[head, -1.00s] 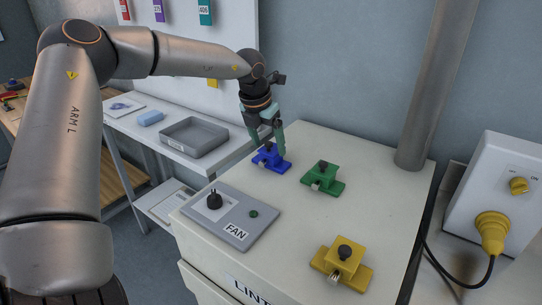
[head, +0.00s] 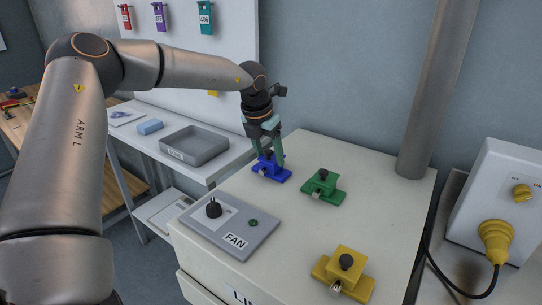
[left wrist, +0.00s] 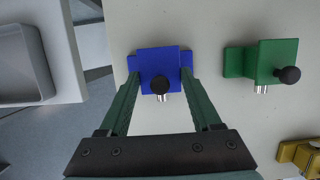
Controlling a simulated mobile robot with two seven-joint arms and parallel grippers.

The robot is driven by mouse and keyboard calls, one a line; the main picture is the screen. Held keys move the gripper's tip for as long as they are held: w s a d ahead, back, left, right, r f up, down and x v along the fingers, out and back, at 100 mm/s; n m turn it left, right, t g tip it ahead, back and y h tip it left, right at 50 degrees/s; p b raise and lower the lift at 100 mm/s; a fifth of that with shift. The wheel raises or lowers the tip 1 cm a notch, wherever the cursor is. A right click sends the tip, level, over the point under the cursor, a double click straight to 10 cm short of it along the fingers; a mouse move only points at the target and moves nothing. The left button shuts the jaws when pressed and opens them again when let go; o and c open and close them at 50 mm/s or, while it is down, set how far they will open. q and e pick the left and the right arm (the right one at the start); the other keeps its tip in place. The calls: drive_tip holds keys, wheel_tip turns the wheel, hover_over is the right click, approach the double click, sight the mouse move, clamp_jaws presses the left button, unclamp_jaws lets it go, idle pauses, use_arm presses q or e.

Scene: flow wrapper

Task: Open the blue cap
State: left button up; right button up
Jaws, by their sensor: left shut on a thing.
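The blue cap (head: 267,165) sits on its blue base on top of the white cabinet, near the cabinet's left back edge. It also shows in the left wrist view (left wrist: 159,68), with a black knob and a small silver piece at its near side. My left gripper (head: 269,160) reaches down over it from above. Its green fingers (left wrist: 157,75) stand on either side of the blue cap, shut on it. The cap is seated on the base and looks closed. My right gripper is not in view.
A green cap (head: 322,182) and a yellow cap (head: 348,262) stand on the same cabinet top. A FAN panel (head: 228,222) with a black knob lies at its left front. A grey post (head: 425,100) rises at the back right. A grey tray (head: 195,146) is on the side shelf.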

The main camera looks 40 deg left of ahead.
use_arm(q)
drive_tip(key=shift+w+r, duration=0.45)
drive_tip(key=shift+r, duration=0.3)
drive_tip(key=shift+w+a+r+p, duration=0.1)
drive_tip(key=shift+w+r+p, duration=0.25)
drive_tip(key=shift+p, duration=0.05)
drive_tip(key=shift+w+r+p, duration=0.3)
drive_tip(key=shift+w, duration=0.2)
drive_tip(key=shift+w+a, duration=0.1)
drive_tip(key=shift+c, duration=0.9)
drive_tip(key=shift+w, duration=0.4)
drive_tip(key=shift+w+a+p, duration=0.1)
drive_tip(key=shift+w+p, duration=0.5)
drive_tip(key=shift+w, duration=0.2)
drive_tip(key=shift+w+f, duration=0.25)
drive_tip(key=shift+w, duration=0.25)
